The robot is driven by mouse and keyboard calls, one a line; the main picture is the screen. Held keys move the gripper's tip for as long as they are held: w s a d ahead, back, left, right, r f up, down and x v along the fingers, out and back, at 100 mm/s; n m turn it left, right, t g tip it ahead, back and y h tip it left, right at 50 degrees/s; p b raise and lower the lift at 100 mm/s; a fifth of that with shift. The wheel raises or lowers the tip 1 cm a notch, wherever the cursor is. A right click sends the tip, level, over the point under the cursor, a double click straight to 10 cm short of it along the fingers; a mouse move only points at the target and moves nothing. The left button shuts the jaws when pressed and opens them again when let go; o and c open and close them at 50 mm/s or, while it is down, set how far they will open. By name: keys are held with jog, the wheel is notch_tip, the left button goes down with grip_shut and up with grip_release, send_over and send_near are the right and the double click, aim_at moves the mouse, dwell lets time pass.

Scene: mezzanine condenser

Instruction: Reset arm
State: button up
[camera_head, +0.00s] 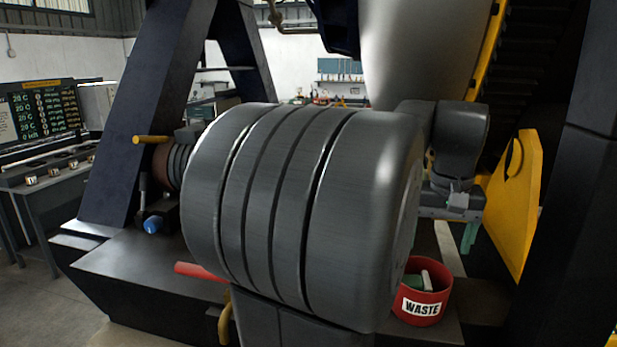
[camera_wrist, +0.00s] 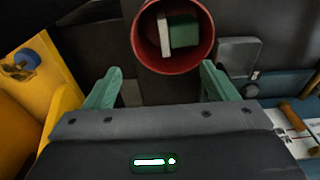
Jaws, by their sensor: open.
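My gripper (camera_wrist: 162,80) is open, with its two green fingers spread and nothing between them. In the head view my gripper (camera_head: 468,236) hangs fingers down at the right, behind and above the red waste bin. My own dark grey arm fills the middle of that view and hides much behind it. The red bin (camera_head: 406,312), labelled WASTE, stands on a dark ledge. In the wrist view the bin (camera_wrist: 139,52) is just beyond the fingertips, apart from them as far as I can tell. A green block (camera_wrist: 184,30) and a white piece (camera_wrist: 164,36) lie inside it.
A yellow plate (camera_head: 518,200) stands right of my gripper. Dark slanted beams (camera_head: 150,110) rise at the left. A red bar (camera_head: 200,271) and a blue knob (camera_head: 153,225) show near the ledge. A control desk with a display (camera_head: 45,112) is far left.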

jog(key=shift+r, duration=0.3)
